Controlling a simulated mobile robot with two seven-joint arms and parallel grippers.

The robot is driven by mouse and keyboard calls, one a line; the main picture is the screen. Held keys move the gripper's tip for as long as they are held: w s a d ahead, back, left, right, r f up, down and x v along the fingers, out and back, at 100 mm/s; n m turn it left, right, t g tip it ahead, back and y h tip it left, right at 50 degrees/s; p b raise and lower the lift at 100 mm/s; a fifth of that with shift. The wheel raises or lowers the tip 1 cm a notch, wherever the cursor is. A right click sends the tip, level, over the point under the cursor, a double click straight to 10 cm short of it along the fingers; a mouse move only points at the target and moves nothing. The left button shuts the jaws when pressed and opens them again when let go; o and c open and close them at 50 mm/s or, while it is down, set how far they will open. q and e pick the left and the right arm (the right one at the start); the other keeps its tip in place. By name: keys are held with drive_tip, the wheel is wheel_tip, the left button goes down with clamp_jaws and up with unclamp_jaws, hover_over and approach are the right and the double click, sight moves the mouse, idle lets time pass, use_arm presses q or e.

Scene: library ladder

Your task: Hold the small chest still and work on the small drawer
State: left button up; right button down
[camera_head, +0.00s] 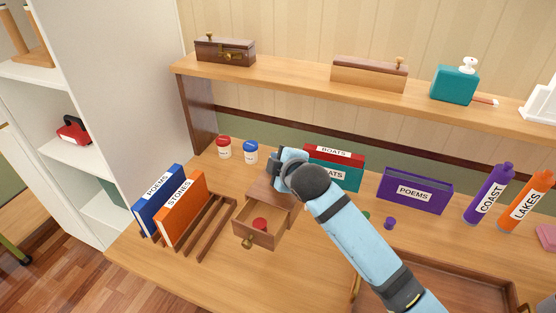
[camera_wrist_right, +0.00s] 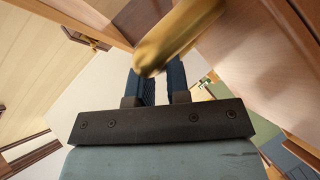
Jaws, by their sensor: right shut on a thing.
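The small chest (camera_head: 268,189) is brown wood and stands on the desk, partly hidden behind my right gripper. Its small drawer (camera_head: 270,239) is pulled out toward the front left and has a brass knob (camera_head: 247,243). A red round thing (camera_head: 260,224) lies inside the drawer. My right gripper (camera_head: 279,168) is at the top of the chest. In the right wrist view its dark fingers (camera_wrist_right: 158,85) are at a brass handle (camera_wrist_right: 180,35) beside wooden panels. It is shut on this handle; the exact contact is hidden. My left gripper is not in view.
A wooden rack (camera_head: 212,228) with a blue and an orange book stands left of the drawer. Red-lidded and blue-lidded jars (camera_head: 250,152) stand behind. A purple POEMS box (camera_head: 414,190), bottles (camera_head: 488,195) and a tray (camera_head: 450,276) are right. Desk in front of the drawer is clear.

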drive_tip(key=shift+f+b, duration=0.8)
drive_tip(key=shift+f, duration=1.8)
drive_tip(key=shift+f+b, duration=0.45)
drive_tip(key=shift+f, duration=0.8)
drive_tip(key=shift+f+b, duration=0.65)
drive_tip(key=shift+f, duration=1.1)
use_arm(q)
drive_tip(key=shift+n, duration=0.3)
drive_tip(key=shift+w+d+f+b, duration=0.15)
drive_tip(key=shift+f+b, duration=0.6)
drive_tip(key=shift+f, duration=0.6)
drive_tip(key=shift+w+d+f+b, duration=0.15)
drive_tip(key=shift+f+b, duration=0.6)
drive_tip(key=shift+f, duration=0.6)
use_arm(e)
wheel_tip(320, 180, down, 7)
drive_tip(key=shift+f, duration=0.3)
